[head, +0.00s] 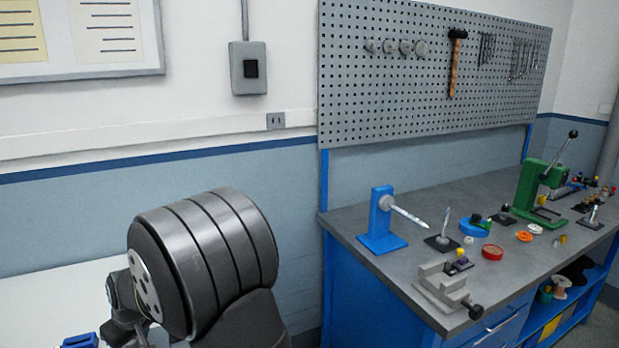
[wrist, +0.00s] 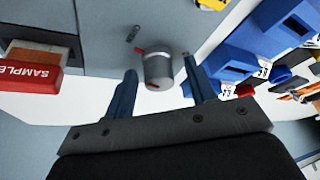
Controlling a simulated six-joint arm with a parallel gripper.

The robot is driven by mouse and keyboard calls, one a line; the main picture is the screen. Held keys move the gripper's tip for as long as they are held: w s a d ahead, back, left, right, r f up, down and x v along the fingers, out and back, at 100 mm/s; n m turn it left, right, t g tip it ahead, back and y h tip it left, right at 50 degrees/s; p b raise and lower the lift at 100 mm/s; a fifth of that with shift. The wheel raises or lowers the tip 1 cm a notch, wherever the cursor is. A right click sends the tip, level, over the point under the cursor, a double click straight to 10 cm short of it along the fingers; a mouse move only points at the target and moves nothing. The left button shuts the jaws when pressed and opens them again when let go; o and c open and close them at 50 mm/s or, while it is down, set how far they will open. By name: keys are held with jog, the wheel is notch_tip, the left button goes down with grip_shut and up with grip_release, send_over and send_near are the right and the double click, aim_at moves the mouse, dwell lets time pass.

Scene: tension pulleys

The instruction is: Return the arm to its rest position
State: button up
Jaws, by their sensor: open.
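My gripper (wrist: 160,66) shows in the wrist view with its two blue-grey fingers apart. A grey cylinder with red parts (wrist: 158,71) appears in the gap between the fingertips. It seems to lie beyond them, and I cannot tell how far. No finger visibly touches it. In the head view, my own dark, ribbed arm link fills the lower left, and I cannot make out the fingertips there.
The wrist view shows a red block marked SAMPLE (wrist: 33,73) at left and blue bins (wrist: 285,30) at right. In the head view, a grey workbench (head: 390,262) holds a blue stand (head: 381,222), a green press (head: 541,185) and a vise (head: 442,288). A pegboard (head: 420,75) stands behind.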

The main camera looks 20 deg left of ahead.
jog(key=shift+m+t+h, duration=0.3)
jog(key=shift+m+t, duration=0.25)
jog(key=shift+m, duration=1.1)
jog(key=shift+m+t+h, duration=0.3)
jog(key=shift+m+t, duration=0.25)
jog(key=shift+m, duration=1.1)
jog(key=shift+m, duration=0.3)
jog(key=shift+o, duration=0.4)
jog(key=o, duration=1)
jog(key=d+r+y, duration=0.1)
jog(key=d, duration=0.2)
jog(key=d+r+n+y, duration=0.1)
jog(key=d+y, duration=0.1)
jog(key=d, duration=0.2)
jog(key=d+r+y, duration=0.1)
jog(key=d, duration=0.2)
jog(key=shift+s+d+r+n+t+y, duration=0.25)
jog(key=shift+s+r+n+t+y, duration=0.05)
jog(key=shift+s+r+n+t, duration=0.1)
jog(key=d+r+t+y, duration=0.2)
jog(key=d+r+t, duration=0.1)
jog(key=d, duration=0.8)
jog(key=shift+x, duration=5.05)
jog(key=shift+w+d+r, duration=0.1)
jog(key=shift+w+d, duration=0.05)
jog(key=shift+d, duration=0.05)
jog(key=v, duration=0.9)
jog(key=shift+s+d, duration=0.25)
jog(key=shift+d, duration=0.1)
